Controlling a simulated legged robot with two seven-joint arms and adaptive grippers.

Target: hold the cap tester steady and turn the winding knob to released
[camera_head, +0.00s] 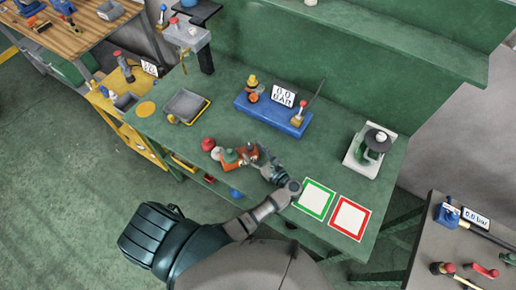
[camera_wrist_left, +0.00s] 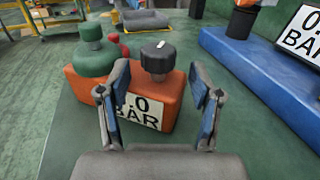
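The orange cap tester (camera_head: 241,163) stands on the green bench and also shows in the left wrist view (camera_wrist_left: 88,92). A green cap (camera_wrist_left: 94,55) sits on its left part. The black winding knob (camera_wrist_left: 157,60), with a white mark on top, sits on its right part above a "BAR" label, partly hidden by my left finger. My left gripper (camera_wrist_left: 162,85) is open. Its blue-padded fingers stand on either side of the knob in the wrist view; I cannot tell whether they touch it. In the head view my left gripper (camera_head: 262,165) is at the tester's right end. My right gripper is not in view.
A blue device (camera_head: 272,117) with a "0.0 BAR" sign stands behind. A grey tray (camera_head: 186,106) is at the back left, a white stand (camera_head: 361,160) at the right. Green-framed (camera_head: 315,199) and red-framed (camera_head: 349,217) pads lie empty. A red ball-shaped object (camera_head: 208,144) is beside the tester.

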